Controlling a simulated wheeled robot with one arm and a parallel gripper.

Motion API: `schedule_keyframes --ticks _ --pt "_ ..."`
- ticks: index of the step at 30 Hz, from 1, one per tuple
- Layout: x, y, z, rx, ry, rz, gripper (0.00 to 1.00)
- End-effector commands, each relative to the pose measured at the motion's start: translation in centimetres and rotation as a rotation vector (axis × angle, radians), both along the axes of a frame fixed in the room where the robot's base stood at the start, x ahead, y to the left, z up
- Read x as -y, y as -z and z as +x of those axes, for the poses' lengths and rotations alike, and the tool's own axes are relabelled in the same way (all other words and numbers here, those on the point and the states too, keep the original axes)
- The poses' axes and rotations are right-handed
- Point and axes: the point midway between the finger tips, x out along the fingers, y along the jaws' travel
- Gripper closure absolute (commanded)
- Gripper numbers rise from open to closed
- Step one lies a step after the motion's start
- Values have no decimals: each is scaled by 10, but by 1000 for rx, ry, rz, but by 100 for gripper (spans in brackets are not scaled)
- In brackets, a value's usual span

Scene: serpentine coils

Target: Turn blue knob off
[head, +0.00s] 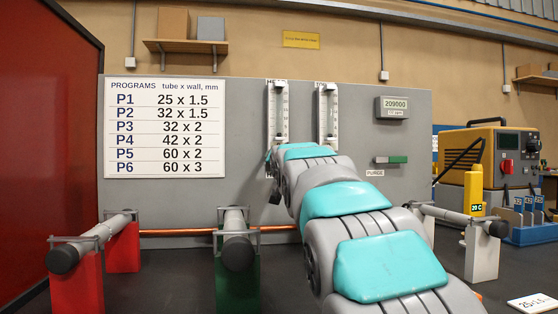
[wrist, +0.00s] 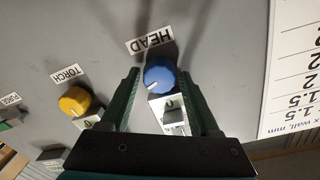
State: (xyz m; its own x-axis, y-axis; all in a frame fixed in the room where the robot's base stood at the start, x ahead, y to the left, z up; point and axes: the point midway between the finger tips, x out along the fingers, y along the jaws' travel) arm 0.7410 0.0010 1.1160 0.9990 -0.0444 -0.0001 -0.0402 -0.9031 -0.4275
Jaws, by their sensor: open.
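The blue knob (wrist: 159,74) is on the grey panel under a HEAD label (wrist: 149,41) in the wrist view. A small white line shows on its face, but its exact setting is hard to read. My gripper (wrist: 160,76) is open, with one dark green finger on each side of the knob. Small gaps seem to show between fingers and knob; I cannot tell whether either touches. In the head view my arm reaches to the panel below two white flow meters, and it hides the blue knob and the fingertips.
A yellow knob (wrist: 75,101) labelled TORCH (wrist: 66,73) sits left of my gripper in the wrist view. A white PROGRAMS chart (head: 165,128) is on the panel. A copper tube (head: 180,232) runs low across stands. A yellow-and-black machine (head: 488,155) stands at right.

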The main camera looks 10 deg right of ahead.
Motion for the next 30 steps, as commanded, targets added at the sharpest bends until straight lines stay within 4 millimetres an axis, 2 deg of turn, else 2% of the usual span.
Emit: schedule_keyframes --ticks 8,24,30 --pt "0 0 2 0 0 0 38" --pt "0 0 2 0 0 0 98" --pt "0 0 2 0 0 -5 100"
